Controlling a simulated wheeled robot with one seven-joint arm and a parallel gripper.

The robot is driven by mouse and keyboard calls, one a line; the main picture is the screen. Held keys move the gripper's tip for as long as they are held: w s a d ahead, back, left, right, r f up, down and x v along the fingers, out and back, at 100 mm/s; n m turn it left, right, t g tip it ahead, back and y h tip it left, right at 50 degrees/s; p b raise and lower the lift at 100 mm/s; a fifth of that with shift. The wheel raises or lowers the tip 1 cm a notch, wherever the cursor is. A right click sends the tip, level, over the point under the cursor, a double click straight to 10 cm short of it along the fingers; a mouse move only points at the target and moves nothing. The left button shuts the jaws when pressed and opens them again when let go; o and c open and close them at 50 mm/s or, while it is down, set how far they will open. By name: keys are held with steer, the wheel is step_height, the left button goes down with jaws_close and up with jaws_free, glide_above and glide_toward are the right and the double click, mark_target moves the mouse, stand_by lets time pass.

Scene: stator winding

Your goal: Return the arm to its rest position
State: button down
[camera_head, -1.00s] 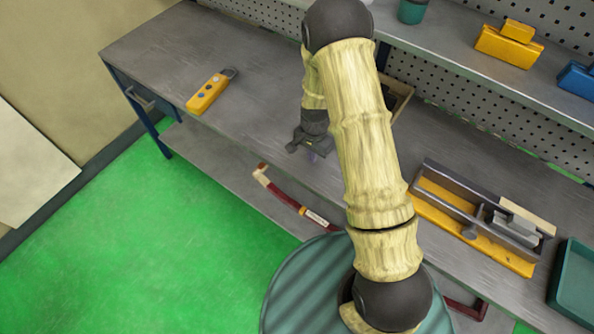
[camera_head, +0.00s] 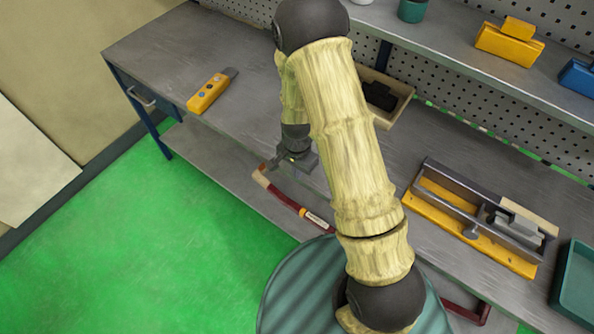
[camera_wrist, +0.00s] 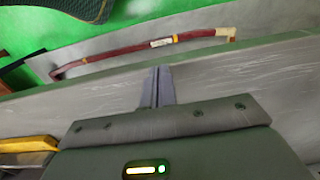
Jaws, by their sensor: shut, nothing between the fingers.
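My arm (camera_head: 340,130), in a pale bamboo-like casing with dark joints, rises from the bottom of the head view and bends down at its far end. My gripper (camera_head: 277,164) hangs near the front edge of the grey workbench (camera_head: 165,60). In the wrist view my gripper (camera_wrist: 157,87) has its two fingers together, with nothing between them. The fingers point towards the bench's front edge. The gripper is partly hidden in the head view.
A yellow handheld controller (camera_head: 208,93) lies at the bench's left. A wooden tray (camera_head: 397,108) with a dark item stands behind my arm. A yellow-based fixture (camera_head: 470,230) and a green bin (camera_head: 577,285) stand at right. A red-handled tool (camera_head: 290,203) lies on the lower shelf.

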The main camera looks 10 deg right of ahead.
stand_by(0.4)
steer(key=shift+d+r, duration=0.1)
steer(key=shift+r, duration=0.4)
steer(key=s+d+r+n+t, duration=0.1)
steer(key=s+d+r+n, duration=0.1)
steer(key=r, duration=0.5)
steer(key=s+d+r+n, duration=0.2)
steer(key=s+r+n, duration=0.2)
steer(key=s+r, duration=0.1)
steer(key=s+d+r+n+t, duration=0.1)
steer(key=s+d+r+n, duration=0.2)
steer(key=r, duration=0.5)
steer(key=shift+s+r+t, duration=0.25)
steer(key=shift+r+t, duration=0.05)
steer(key=shift+r, duration=0.05)
